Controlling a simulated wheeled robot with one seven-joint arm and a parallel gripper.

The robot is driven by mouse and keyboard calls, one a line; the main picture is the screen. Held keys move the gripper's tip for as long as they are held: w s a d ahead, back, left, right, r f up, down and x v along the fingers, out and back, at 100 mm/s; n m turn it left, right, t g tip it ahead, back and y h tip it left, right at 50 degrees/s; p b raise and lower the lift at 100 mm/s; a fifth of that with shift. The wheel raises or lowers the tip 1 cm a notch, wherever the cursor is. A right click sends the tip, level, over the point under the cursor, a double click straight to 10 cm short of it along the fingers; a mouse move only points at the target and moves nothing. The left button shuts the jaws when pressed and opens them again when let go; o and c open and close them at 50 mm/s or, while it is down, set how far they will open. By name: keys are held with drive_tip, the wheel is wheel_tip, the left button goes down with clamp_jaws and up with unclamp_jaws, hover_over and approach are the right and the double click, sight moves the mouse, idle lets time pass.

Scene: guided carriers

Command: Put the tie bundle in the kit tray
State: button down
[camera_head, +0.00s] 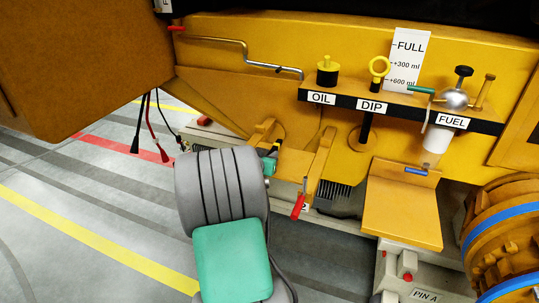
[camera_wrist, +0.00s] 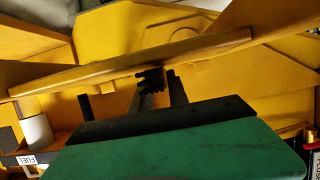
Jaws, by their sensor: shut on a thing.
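My gripper (camera_wrist: 162,84) shows in the wrist view, its dark fingers reaching up from the black edge of my green hand. It is shut on a small black, jagged-ended thing (camera_wrist: 150,75), which looks like the tie bundle. The bundle is held at the fingertips in front of yellow metalwork; I cannot tell whether it touches anything. In the head view my grey and green arm covers most of the hand, and only a bit of teal and black shows beside the yellow brackets. I cannot make out a kit tray in either view.
A yellow machine carries a black rail (camera_head: 340,103) marked OIL, DIP and FUEL. A yellow plate (camera_head: 402,212) stands out below FUEL. A red-tipped lever (camera_head: 298,206) is close right of my arm. Dark cables (camera_head: 150,125) hang at left. Striped floor (camera_head: 75,215) is clear at lower left.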

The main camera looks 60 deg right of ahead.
drive_tip(key=shift+f, duration=0.25)
drive_tip(key=c, duration=1.3)
unclamp_jaws()
drive_tip(key=shift+r, duration=0.1)
